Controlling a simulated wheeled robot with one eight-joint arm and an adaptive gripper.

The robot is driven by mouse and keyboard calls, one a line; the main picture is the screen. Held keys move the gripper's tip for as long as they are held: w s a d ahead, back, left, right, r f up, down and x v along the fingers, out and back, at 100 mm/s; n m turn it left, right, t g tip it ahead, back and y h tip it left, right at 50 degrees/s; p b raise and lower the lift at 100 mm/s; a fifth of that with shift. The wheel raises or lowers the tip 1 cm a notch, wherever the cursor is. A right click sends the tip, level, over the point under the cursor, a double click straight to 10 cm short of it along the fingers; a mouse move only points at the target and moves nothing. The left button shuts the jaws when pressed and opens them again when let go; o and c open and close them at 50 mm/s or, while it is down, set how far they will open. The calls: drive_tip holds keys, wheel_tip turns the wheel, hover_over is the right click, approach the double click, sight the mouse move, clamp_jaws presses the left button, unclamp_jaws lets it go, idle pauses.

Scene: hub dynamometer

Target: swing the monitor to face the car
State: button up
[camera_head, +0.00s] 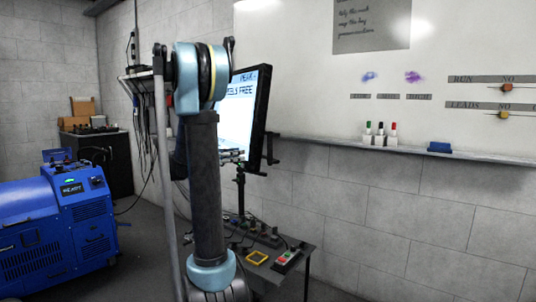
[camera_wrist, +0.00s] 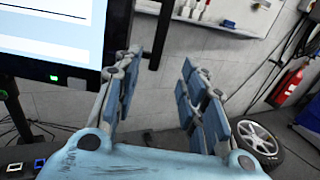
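The monitor (camera_head: 258,115) stands on a pole above a small bench, its lit screen facing left in the head view and partly covered by my arm. In the wrist view the monitor (camera_wrist: 97,35) fills the upper left, with a small green light on its lower bezel. A dark handle (camera_head: 270,150) sticks out from its right edge; the dark bar (camera_wrist: 163,30) in the wrist view looks like this handle. My gripper (camera_wrist: 160,72) is open and empty, its fingers spread just below the bar. In the head view its fingers (camera_head: 231,155) show in front of the screen. No car is identifiable.
The bench (camera_head: 318,248) below holds switch boxes and a yellow frame. A whiteboard with a marker ledge (camera_head: 420,152) lines the wall. A blue machine (camera_head: 60,235) stands left. The wrist view shows a wheel (camera_wrist: 258,140) and a red extinguisher (camera_wrist: 287,88).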

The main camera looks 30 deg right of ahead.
sight(268, 151)
drive_tip(key=d, duration=1.7)
drive_tip(key=shift+w+d, duration=0.1)
drive_tip(key=shift+d, duration=0.05)
clamp_jaws()
